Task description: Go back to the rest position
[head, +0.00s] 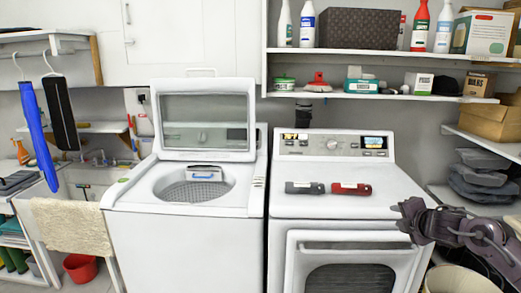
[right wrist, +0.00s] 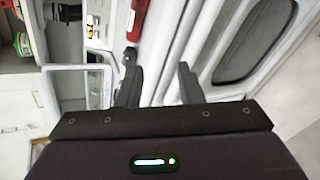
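My right gripper (head: 402,216) is at the right of the head view, in front of the right edge of the dryer. In the right wrist view its two fingers (right wrist: 158,82) stand apart with nothing between them. My left gripper is in neither view. A grey handheld item (head: 304,187) and a red one (head: 351,189) lie side by side on the dryer top (head: 330,207), clear of the gripper in the head view. The red item also shows at the top of the right wrist view (right wrist: 138,20).
An open-lidded washer (head: 130,198) stands left of the dryer, with a blue-edged item (head: 205,174) at its opening. Shelves (head: 390,97) with bottles and boxes hang above. Side shelves (head: 478,146) and a pale bin (head: 458,280) are near my right arm. A red bucket (head: 80,268) stands at left.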

